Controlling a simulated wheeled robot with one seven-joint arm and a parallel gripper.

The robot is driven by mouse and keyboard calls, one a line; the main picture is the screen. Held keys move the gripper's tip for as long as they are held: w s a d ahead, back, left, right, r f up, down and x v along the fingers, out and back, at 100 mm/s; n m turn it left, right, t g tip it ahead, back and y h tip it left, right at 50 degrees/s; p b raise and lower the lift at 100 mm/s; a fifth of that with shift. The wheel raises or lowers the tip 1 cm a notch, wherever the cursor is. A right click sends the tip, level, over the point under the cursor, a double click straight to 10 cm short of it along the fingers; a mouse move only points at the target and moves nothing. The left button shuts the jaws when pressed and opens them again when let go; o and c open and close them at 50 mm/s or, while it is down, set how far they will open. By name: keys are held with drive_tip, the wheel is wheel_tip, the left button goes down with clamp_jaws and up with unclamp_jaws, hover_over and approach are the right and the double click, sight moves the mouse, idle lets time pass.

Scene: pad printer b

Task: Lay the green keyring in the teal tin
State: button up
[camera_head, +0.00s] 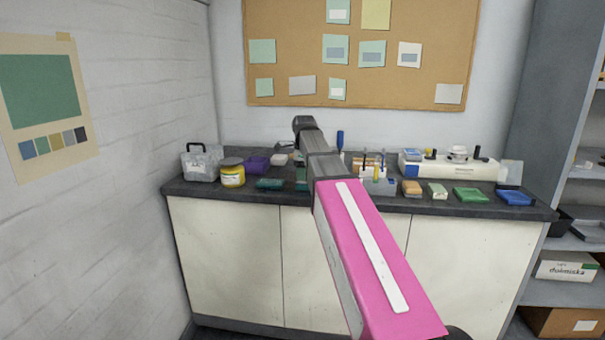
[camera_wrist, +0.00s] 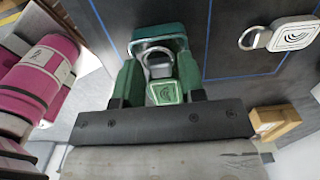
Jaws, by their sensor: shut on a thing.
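My gripper (camera_wrist: 160,72) shows in the wrist view with its two dark green fingers on either side of the green keyring (camera_wrist: 165,93). In the head view, my arm hides the gripper and keyring. A low dark teal thing (camera_head: 269,184) lies on the counter left of my arm.
A pale keyring with a metal ring (camera_wrist: 291,36) lies to the right in the wrist view, by blue lines on the dark surface. A tan block (camera_wrist: 275,122) is lower right. On the counter stand a yellow jar (camera_head: 232,175), a clear bin (camera_head: 202,164) and a white machine (camera_head: 455,168).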

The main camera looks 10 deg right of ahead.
drive_tip(key=shift+f, duration=0.3)
idle(0.5)
drive_tip(key=o, duration=1)
drive_tip(key=shift+r, duration=3)
drive_tip(key=shift+s, duration=0.1)
